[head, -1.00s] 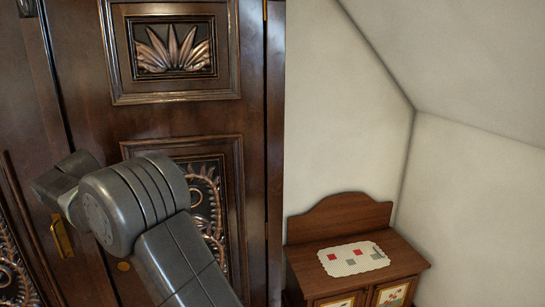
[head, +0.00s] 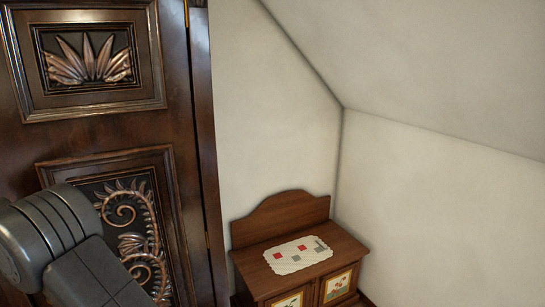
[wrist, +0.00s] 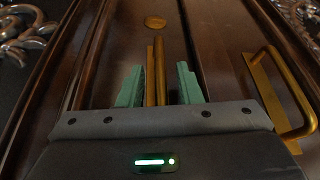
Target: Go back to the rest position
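My gripper (wrist: 160,76) is open in the wrist view, its two green fingers apart. A vertical brass handle (wrist: 158,60) of the armoire shows in the gap between them. I cannot tell whether the fingers reach around it or stay in front of it; neither finger visibly touches it. The armoire (head: 180,150), dark carved wood, fills the left of the head view, and its door appears shut there. My arm shows at the lower left of the head view, but my gripper is outside that picture.
A second brass handle (wrist: 287,90) is at the right of the wrist view. A small wooden cabinet (head: 345,250) with a pale patterned cloth (head: 297,262) stands right of the armoire. Beyond are pale walls and a sloped ceiling (head: 440,60).

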